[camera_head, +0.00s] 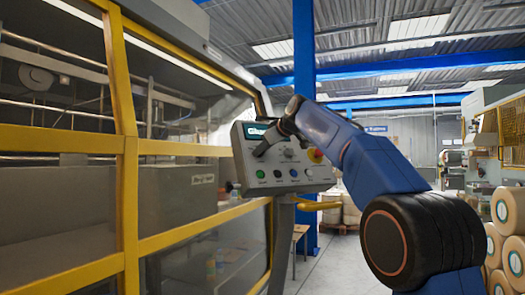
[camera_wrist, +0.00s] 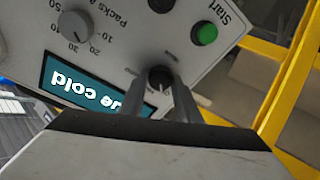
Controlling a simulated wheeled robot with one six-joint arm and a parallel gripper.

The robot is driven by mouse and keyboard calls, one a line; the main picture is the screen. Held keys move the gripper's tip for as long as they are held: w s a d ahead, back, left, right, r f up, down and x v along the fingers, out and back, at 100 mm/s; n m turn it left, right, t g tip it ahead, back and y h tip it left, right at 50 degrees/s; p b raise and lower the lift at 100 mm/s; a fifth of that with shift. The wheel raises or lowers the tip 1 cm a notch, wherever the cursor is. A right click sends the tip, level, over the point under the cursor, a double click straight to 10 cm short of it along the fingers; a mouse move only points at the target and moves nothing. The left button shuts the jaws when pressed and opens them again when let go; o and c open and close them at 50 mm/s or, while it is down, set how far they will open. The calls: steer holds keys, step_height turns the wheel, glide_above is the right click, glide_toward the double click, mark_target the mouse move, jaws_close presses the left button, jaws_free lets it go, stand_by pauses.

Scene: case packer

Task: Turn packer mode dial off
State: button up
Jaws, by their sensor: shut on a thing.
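The packer's control panel (camera_head: 239,160) is a light grey box at the end of the yellow-framed machine. My gripper (camera_head: 259,153) reaches its upper left part. In the wrist view, my gripper (camera_wrist: 158,92) has one finger on each side of a small dark dial (camera_wrist: 160,76) and is shut on it. The dial has a pale pointer line and small labels around it, too blurred to read. In the head view, my gripper hides this dial.
A grey speed knob (camera_wrist: 75,24) with numbers sits beside it. A green start button (camera_wrist: 204,34) and other buttons line the panel's lower edge. A red emergency stop (camera_head: 315,155) is at the right. A yellow rail (camera_head: 318,206) juts out below.

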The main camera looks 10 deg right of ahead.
steer(key=shift+n, duration=1.1)
steer(key=o, duration=1.1)
steer(key=shift+c, duration=0.2)
steer(key=v, duration=1.7)
steer(key=shift+r, duration=0.35)
steer(key=shift+d, duration=0.1)
